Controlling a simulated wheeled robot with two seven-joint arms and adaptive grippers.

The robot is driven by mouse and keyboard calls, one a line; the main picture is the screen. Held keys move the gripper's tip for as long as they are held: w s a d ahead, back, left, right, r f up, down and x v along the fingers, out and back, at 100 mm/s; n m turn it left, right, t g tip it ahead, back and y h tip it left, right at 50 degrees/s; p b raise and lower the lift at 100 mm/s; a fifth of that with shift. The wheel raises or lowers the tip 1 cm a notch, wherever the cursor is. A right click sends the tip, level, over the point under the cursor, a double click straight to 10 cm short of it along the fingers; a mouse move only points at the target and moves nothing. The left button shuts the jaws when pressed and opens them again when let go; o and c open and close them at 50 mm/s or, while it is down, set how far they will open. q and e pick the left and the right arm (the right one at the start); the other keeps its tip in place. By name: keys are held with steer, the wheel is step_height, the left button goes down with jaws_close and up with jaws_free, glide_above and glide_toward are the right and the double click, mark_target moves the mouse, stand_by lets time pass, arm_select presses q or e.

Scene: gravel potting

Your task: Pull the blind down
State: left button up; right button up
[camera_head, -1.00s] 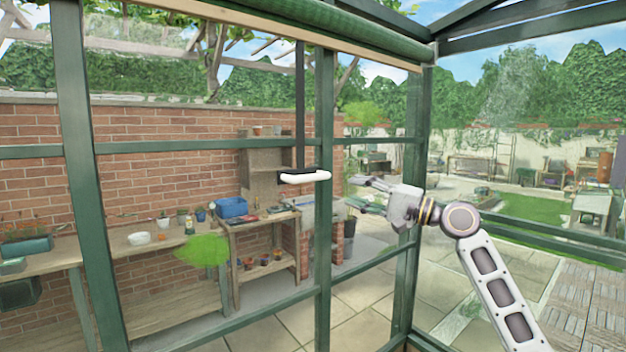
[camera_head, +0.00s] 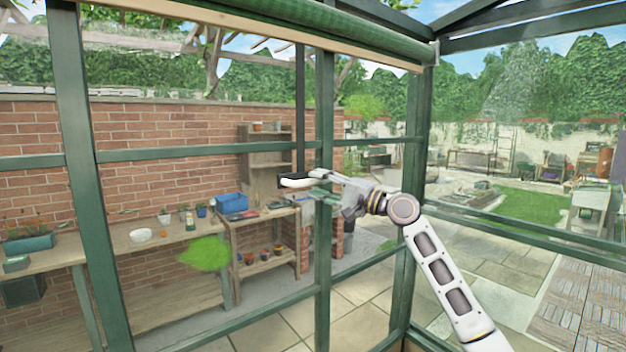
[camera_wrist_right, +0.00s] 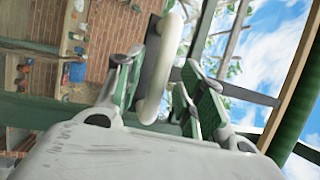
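The blind is a green roll (camera_head: 340,22) with a pale wooden bar along the top of the glazed wall. A dark strap (camera_head: 300,100) hangs from it and ends in a white rounded handle (camera_head: 294,182). My right gripper (camera_head: 318,184) is at the handle's right end. In the right wrist view the white handle (camera_wrist_right: 156,75) passes between the spread fingers of the right gripper (camera_wrist_right: 164,68), with gaps visible, so the fingers are open. Whether a finger touches the handle cannot be told. My left gripper is out of view.
Green frame posts (camera_head: 324,230) and rails divide the glazed wall close to the right gripper. Beyond it are a wooden bench with pots, a blue crate (camera_head: 231,203) and a brick wall (camera_head: 200,130). The space around the hanging handle is otherwise clear.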

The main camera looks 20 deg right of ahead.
steer(key=shift+x, duration=1.15)
jaws_close()
